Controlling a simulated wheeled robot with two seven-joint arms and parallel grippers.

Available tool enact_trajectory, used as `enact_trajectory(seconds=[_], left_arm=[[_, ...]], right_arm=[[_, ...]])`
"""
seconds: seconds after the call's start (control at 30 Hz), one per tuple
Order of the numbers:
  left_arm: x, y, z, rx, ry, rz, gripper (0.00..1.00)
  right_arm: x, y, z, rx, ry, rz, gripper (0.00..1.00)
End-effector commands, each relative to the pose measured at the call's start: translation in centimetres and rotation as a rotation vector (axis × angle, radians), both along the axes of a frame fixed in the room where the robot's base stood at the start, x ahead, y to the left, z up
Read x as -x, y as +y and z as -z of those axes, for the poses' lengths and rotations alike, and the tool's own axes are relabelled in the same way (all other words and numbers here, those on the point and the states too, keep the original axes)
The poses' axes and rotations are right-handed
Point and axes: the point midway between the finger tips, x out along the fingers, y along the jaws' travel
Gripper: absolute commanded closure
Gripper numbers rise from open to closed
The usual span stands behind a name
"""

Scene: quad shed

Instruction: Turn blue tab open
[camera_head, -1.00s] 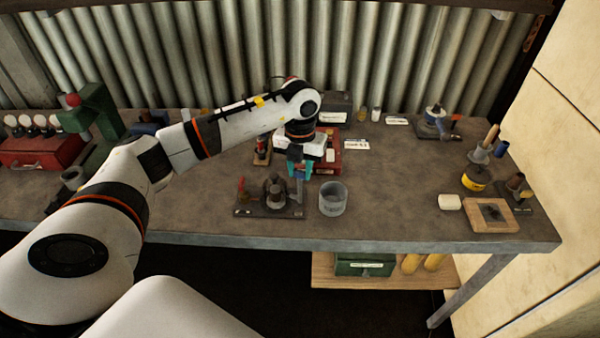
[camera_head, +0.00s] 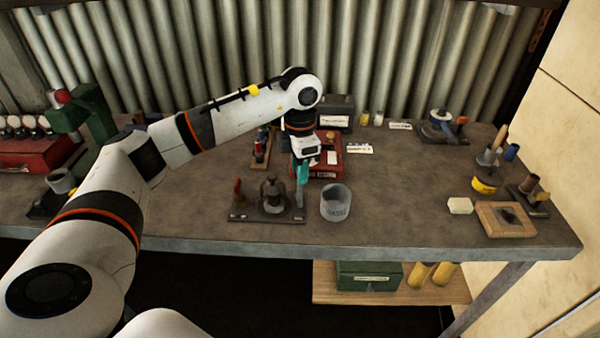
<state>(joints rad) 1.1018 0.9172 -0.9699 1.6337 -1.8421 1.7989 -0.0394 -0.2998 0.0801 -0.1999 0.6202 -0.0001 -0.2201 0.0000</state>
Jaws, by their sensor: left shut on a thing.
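A dark base plate (camera_head: 250,216) lies near the bench's front edge. It carries a squat dark metal body (camera_head: 272,197), a small red-topped part (camera_head: 238,190) at left and a thin grey upright (camera_head: 299,196) at right. My left gripper (camera_head: 301,174) points down over the plate's right end, at the top of the upright. Teal-blue shows at its fingertips; I cannot separate the blue tab from the fingers there. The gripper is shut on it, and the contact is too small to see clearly. My right gripper is not in view.
A grey cup (camera_head: 335,202) stands close to the right of the plate. A red box (camera_head: 328,163) stands behind the gripper. The bench between cup and block is clear.

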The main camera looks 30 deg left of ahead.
Motion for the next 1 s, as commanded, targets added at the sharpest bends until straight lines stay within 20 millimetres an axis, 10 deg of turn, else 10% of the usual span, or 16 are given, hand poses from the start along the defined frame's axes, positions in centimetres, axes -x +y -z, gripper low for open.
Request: enact_trajectory(seconds=[0.97, 1.0], left_arm=[[-0.11, 0.00, -0.22, 0.001, -0.006, 0.223, 0.92], [-0.11, 0.00, -0.23, 0.001, -0.006, 0.223, 0.64]], right_arm=[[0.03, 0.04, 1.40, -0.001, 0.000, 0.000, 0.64], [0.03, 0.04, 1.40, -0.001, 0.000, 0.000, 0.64]])
